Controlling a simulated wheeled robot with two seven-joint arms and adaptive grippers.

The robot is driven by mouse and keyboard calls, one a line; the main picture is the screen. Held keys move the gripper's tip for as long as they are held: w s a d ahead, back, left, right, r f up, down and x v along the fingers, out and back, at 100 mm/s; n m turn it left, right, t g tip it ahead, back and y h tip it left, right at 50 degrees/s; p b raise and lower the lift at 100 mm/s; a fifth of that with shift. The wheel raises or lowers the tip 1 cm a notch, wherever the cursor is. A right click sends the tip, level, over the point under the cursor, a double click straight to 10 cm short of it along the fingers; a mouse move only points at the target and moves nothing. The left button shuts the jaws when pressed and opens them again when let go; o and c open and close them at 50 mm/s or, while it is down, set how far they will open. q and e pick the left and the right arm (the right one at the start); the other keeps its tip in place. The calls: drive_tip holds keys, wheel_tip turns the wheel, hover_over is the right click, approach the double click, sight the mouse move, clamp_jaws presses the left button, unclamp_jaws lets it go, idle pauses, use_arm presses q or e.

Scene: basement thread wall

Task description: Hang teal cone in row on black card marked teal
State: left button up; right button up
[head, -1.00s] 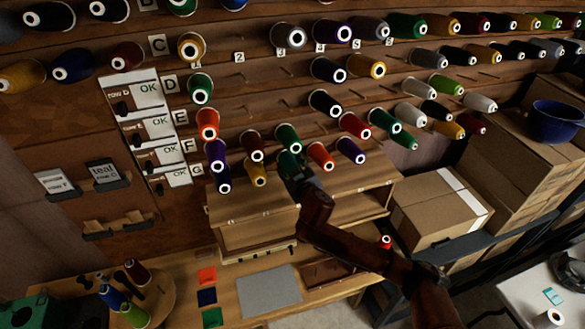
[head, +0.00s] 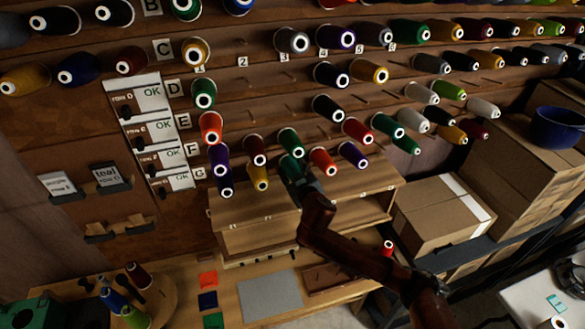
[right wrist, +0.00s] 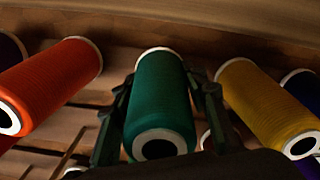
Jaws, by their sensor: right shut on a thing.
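The teal cone (head: 290,168) is at the lowest row of the thread wall, between a yellow cone and an orange-red cone. My right gripper (head: 301,184) is at it. In the right wrist view the teal cone (right wrist: 160,92) sits between my two fingers, which are shut on its sides; its open white-ringed end faces the camera. Whether a peg is inside it is hidden. The black card marked teal (head: 108,174) stands in a dark holder on the left of the wall. My left gripper is not in view.
Orange-red (right wrist: 52,85) and yellow (right wrist: 262,100) cones flank the held cone closely. Row cards marked OK (head: 150,97) and row letters stand at the left. Below are a wooden shelf unit (head: 240,240) and a bench with a grey mat (head: 270,296). Cardboard boxes (head: 438,215) stand right.

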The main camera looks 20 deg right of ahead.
drive_tip(key=shift+f, duration=0.15)
drive_tip(key=o, duration=1.5)
drive_tip(key=shift+c, duration=0.2)
drive_tip(key=shift+s, duration=0.15)
